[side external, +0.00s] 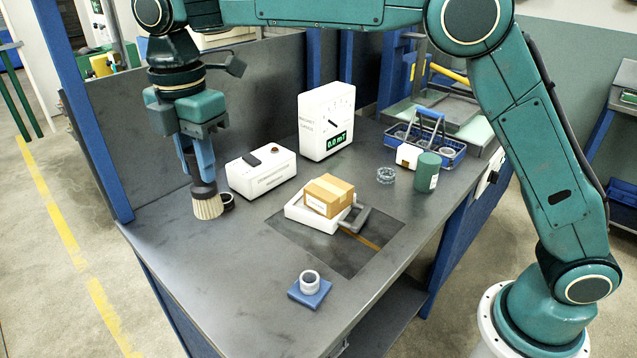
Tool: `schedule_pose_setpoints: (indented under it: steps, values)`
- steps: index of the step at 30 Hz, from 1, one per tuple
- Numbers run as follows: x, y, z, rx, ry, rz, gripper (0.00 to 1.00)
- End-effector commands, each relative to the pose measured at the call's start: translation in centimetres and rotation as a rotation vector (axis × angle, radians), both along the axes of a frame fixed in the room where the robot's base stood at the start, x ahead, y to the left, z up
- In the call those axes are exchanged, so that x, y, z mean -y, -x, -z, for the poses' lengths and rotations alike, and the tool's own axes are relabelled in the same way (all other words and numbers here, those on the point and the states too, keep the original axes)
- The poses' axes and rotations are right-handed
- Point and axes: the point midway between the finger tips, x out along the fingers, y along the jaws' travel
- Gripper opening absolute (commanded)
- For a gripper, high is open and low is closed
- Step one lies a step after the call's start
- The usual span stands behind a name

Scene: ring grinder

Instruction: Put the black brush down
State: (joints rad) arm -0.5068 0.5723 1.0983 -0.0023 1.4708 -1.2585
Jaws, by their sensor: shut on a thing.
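The black brush (206,203) has a dark body and pale bristles that point down. My gripper (203,178) is at the left of the grey table and is shut on the brush's upper part. The brush hangs nearly upright over the back left part of the table. I cannot tell whether its bristles touch the table top. A small dark round object (227,202) is right beside the brush, partly hidden by it.
A white box (262,178) stands to the right of the brush. Further right are a white gauge (326,122), a cardboard box (329,195) in a white tray, a green can (427,172) and a blue basket (450,152). A metal ring (310,281) sits on a blue block (311,298). The front left table is clear.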

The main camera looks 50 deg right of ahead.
Motion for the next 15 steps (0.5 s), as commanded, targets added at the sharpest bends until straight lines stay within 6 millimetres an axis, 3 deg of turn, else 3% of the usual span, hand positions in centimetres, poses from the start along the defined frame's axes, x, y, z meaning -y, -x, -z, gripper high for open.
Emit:
schedule_pose_setpoints:
  steps: [15]
  values:
    - [0.1, 0.1, 8.9, -0.005, 0.003, 0.000, 0.00]
